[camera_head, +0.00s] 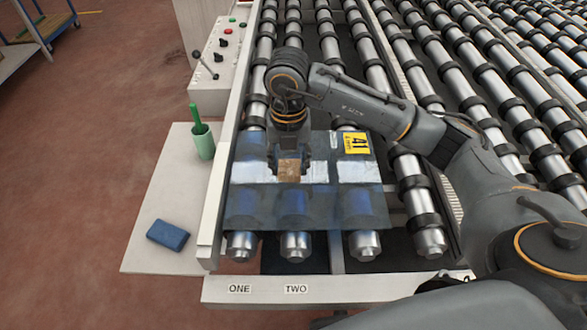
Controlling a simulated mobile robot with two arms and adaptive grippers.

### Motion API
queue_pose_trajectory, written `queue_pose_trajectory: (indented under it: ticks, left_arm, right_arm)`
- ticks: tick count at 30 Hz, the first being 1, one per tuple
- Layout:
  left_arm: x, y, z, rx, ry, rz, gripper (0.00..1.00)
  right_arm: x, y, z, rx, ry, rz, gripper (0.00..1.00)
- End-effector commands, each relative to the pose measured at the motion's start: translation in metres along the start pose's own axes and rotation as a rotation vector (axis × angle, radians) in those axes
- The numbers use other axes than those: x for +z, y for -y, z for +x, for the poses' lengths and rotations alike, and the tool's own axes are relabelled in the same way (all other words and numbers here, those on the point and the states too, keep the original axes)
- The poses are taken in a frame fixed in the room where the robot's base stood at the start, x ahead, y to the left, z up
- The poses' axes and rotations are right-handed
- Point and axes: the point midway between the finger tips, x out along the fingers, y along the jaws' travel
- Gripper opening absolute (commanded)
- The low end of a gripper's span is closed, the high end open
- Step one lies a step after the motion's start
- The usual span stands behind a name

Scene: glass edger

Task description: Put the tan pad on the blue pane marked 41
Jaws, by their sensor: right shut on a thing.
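The blue see-through pane (255,212) lies across the near ends of the rollers. Its yellow label (356,143) reads 41, with smaller print too small to read. The tan pad (289,170) shows as a small brown block over the middle of the pane. My right gripper (289,164) reaches in from the right, points down over the pane and is shut on the tan pad. I cannot tell whether the pad touches the glass. The fingers and wrist hide part of the pad and pane. My left gripper is not in view.
A white side shelf (150,238) left of the rollers holds a green cup (202,140) with a green handle in it and a blue block (168,235). A control panel (222,55) with a lever stands behind. The front rail (335,290) carries labels ONE and TWO.

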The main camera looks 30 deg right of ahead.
Motion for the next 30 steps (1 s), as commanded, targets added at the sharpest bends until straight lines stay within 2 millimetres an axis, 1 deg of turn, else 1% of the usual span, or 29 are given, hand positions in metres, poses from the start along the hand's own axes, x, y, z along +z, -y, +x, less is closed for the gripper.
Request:
queue_pose_trajectory:
  ticks: [5, 6, 9, 12, 20, 23, 24, 26, 27, 30]
  left_arm:
    - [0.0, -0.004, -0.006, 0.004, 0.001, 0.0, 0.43]
    - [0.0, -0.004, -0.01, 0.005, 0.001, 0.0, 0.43]
    - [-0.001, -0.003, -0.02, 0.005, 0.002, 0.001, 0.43]
    - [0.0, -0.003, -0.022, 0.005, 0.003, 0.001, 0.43]
    - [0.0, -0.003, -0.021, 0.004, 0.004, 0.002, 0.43]
    - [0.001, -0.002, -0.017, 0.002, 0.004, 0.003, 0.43]
    - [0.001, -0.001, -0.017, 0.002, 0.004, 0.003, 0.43]
    - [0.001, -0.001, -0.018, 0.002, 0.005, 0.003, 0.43]
    - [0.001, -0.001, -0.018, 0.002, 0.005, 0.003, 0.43]
    - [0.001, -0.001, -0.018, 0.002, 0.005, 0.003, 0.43]
  right_arm:
    - [0.007, 0.009, 0.012, -0.003, -0.001, 0.004, 0.33]
    - [0.007, 0.01, 0.016, -0.004, -0.004, 0.002, 0.33]
    - [0.006, 0.009, 0.031, -0.002, -0.004, 0.0, 0.33]
    - [0.007, 0.009, 0.041, -0.001, -0.001, 0.001, 0.33]
    - [0.007, 0.008, 0.044, 0.0, 0.001, 0.0, 0.33]
    - [0.007, 0.008, 0.048, 0.0, 0.001, 0.0, 0.33]
    - [0.007, 0.008, 0.048, 0.0, 0.001, 0.0, 0.48]
    - [0.007, 0.008, 0.047, 0.0, 0.001, 0.0, 0.6]
    - [0.007, 0.008, 0.047, 0.0, 0.001, 0.0, 0.68]
    - [0.007, 0.008, 0.046, 0.0, 0.001, 0.0, 0.69]
